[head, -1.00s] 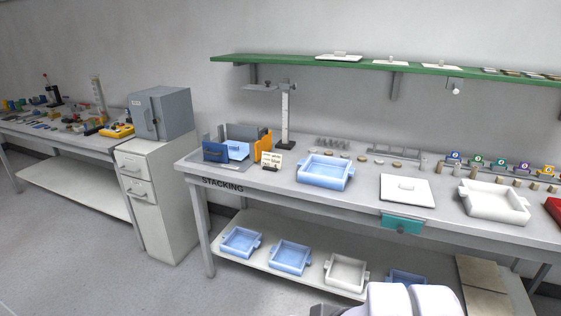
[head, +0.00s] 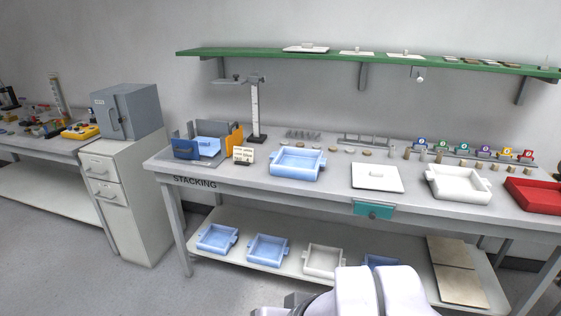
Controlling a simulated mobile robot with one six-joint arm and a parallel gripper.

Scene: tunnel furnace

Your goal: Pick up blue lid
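A light blue flat piece (head: 208,144) lies in the open-sided stacking fixture (head: 207,161) at the left end of the bench. It may be the blue lid, but it is too small to tell. A white lid with a small handle (head: 376,178) lies flat on the bench, right of the blue tray (head: 297,163). My white arm shows at the bottom edge, in front of the bench. My gripper's fingers do not show.
The bench (head: 330,190) carries a white tray (head: 459,183) and a red tray (head: 535,195) to the right. Several trays stand on the lower shelf. A green wall shelf (head: 380,58) holds white lids. A tall stand (head: 255,110) rises behind the fixture. Grey floor lies open at front left.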

